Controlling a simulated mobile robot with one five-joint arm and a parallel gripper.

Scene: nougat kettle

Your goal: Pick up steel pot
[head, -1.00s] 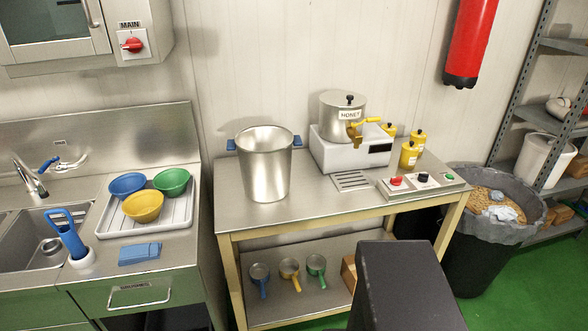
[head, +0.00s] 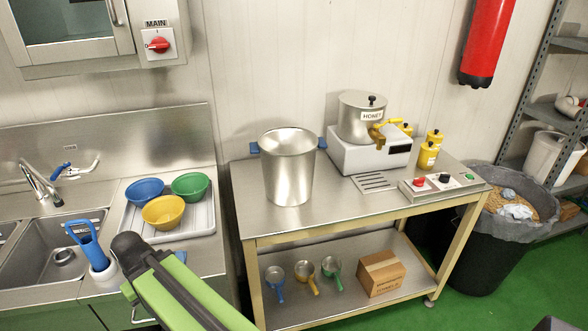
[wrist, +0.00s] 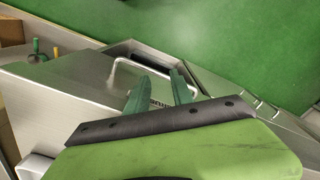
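The steel pot (head: 289,170) is a tall, bright vessel with a blue handle on each side. It stands upright on the left part of the steel table (head: 335,200) in the head view. My gripper (wrist: 162,84) shows in the wrist view as two dark green fingers standing apart with nothing held between them. It is over the sink counter side, with a drawer handle (wrist: 128,65) beyond it. The pot is not recognisable in the wrist view. In the head view my green arm is left of the pot and apart from it; the fingers cannot be made out there.
A honey pot (head: 360,117) on a white heater (head: 368,151), yellow jars (head: 428,155) and a control panel (head: 443,183) stand right of the pot. Small pans and a cardboard box (head: 381,274) sit on the lower shelf. A tray with bowls (head: 163,213) and sink are left.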

